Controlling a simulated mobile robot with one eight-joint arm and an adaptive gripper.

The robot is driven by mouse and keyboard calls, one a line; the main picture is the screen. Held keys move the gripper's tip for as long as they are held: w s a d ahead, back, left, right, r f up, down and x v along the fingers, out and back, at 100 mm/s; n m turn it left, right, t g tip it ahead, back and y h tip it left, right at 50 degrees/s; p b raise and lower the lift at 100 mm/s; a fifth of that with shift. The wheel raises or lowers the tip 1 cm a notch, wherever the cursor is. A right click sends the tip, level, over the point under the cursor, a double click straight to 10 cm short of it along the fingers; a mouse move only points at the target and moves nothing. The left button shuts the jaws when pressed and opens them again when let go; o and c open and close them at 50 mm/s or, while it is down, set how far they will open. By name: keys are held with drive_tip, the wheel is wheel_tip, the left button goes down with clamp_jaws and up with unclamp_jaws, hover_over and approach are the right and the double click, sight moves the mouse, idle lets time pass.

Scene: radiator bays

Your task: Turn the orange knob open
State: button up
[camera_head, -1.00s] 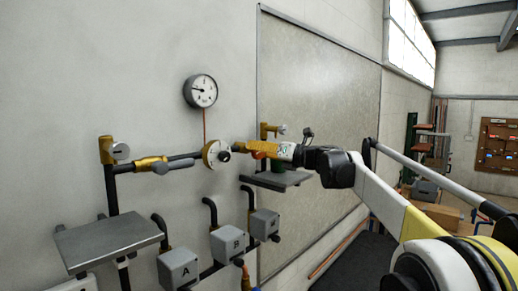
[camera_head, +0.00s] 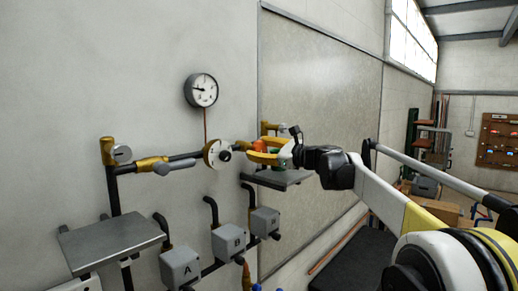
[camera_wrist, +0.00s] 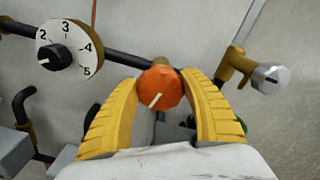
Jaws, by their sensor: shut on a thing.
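The orange knob (camera_wrist: 160,88) sits on the dark pipe in the wrist view. A white line on its face slants from upper right to lower left. My gripper (camera_wrist: 162,78) has one yellow finger on each side of it and is shut on it. In the head view, a little orange shows between the fingers of my gripper (camera_head: 257,150); most of the knob is hidden there.
A white numbered dial with a black knob (camera_wrist: 62,54) is close on the left. A silver-capped valve (camera_wrist: 269,78) is on the right. A gauge (camera_head: 201,90) hangs above. Grey shelves (camera_head: 108,240) (camera_head: 279,178) and grey boxes (camera_head: 229,241) are lower down.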

drive_tip(key=n, duration=1)
drive_tip(key=shift+s+f, duration=0.1)
drive_tip(key=n, duration=0.4)
drive_tip(key=shift+f, duration=0.1)
drive_tip(key=n, duration=0.6)
drive_tip(key=shift+f, duration=0.1)
drive_tip(key=n, duration=1)
drive_tip(key=shift+p, duration=0.3)
drive_tip(key=n, duration=0.4)
drive_tip(key=shift+w+d, duration=0.1)
drive_tip(key=shift+w, duration=0.1)
drive_tip(key=n, duration=0.5)
